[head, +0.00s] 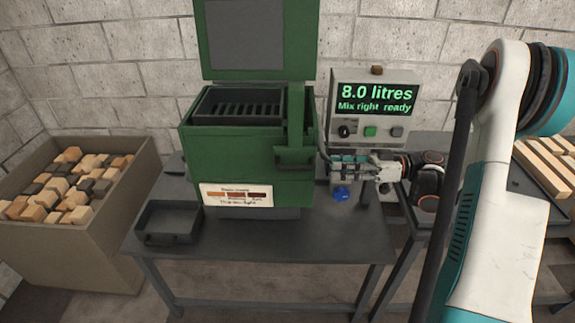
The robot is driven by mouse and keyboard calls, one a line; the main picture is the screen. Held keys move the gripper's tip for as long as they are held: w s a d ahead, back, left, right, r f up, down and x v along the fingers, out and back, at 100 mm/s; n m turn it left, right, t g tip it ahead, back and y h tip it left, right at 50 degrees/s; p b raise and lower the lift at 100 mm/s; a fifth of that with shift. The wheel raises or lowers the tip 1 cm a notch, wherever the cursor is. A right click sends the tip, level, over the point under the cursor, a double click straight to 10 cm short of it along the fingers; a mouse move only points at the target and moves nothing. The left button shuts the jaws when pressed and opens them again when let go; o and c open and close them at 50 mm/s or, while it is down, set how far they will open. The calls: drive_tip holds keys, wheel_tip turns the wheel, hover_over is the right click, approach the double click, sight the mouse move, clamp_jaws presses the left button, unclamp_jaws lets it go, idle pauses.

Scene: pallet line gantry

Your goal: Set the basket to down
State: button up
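The basket (238,108) is a black slotted tray in the open top of the green machine (250,175). Its rim shows at the machine's upper edge; its depth inside is hidden. A green upright (296,120) stands at the machine's right side, with a dark handle-like part (294,158) on the front below it. My gripper (330,167) reaches in from the right, just right of that part and below the display box. Its fingers are small in view and partly overlap the machine's edge, so I cannot tell whether they touch it or are open.
A display box (376,105) reads "8.0 litres, Mix right ready". A blue knob-like thing (341,194) is below my gripper. An empty black tray (168,222) is on the dark table (270,245). A bin of wooden blocks (75,240) stands left; wooden slats (548,180) lie right.

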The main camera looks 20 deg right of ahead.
sight(292, 168)
drive_tip(key=shift+n+y, duration=0.3)
drive_tip(key=shift+n, duration=0.1)
drive_tip(key=b+x, duration=0.1)
drive_tip(key=x, duration=0.5)
drive_tip(key=b+x, duration=0.2)
drive_tip(key=x, duration=0.5)
drive_tip(key=shift+s+a+f, duration=0.1)
drive_tip(key=shift+a+f, duration=0.1)
drive_tip(key=shift+f, duration=0.05)
drive_tip(key=shift+c, duration=0.2)
clamp_jaws()
